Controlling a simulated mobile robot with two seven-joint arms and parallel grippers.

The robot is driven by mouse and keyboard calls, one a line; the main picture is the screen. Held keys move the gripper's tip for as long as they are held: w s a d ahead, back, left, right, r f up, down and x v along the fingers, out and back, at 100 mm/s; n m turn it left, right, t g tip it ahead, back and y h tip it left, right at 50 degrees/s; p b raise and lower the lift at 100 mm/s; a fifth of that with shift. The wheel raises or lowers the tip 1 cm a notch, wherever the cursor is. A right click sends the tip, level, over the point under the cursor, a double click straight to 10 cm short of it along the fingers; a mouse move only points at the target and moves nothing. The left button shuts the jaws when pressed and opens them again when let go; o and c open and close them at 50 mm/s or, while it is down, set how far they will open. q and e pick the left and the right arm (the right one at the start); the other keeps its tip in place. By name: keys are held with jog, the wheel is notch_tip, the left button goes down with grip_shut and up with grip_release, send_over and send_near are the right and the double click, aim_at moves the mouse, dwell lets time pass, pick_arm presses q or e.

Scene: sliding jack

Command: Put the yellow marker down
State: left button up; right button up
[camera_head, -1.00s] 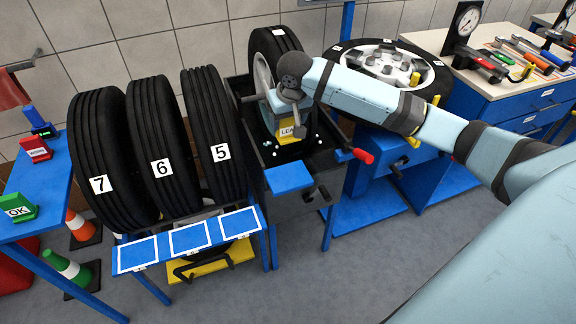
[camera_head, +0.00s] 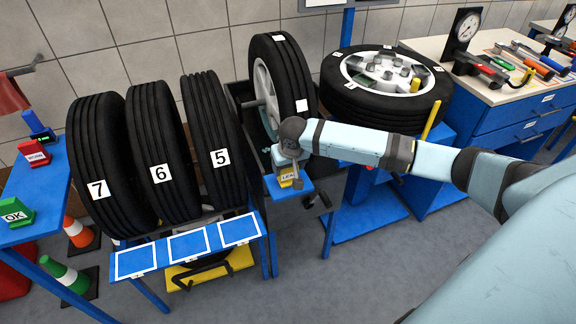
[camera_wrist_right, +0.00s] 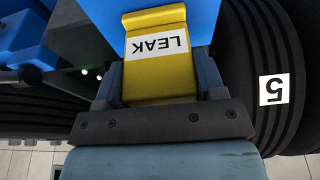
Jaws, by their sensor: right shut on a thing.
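The yellow marker (camera_wrist_right: 155,88) with a white LEAK label is between the fingers of my right gripper (camera_wrist_right: 158,75), which is shut on it. In the head view the yellow marker (camera_head: 291,181) shows just under my right gripper (camera_head: 284,174), over the small blue shelf (camera_head: 303,190) at the front of the dark tank. The blue shelf (camera_wrist_right: 204,18) also shows behind the marker in the right wrist view. I cannot tell whether the marker touches the shelf. My left gripper is not in view.
A tyre (camera_head: 297,92) stands in the dark tank behind my gripper. Tyres labelled 7, 6 and 5 (camera_head: 212,130) stand to the left, above a blue ledge with white-framed squares (camera_head: 188,245). A wheel (camera_head: 385,105) lies flat to the right. Red (camera_head: 34,153) and green OK (camera_head: 14,213) markers sit far left.

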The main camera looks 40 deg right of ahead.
jog(key=o, duration=0.9)
jog(key=shift+o, duration=0.2)
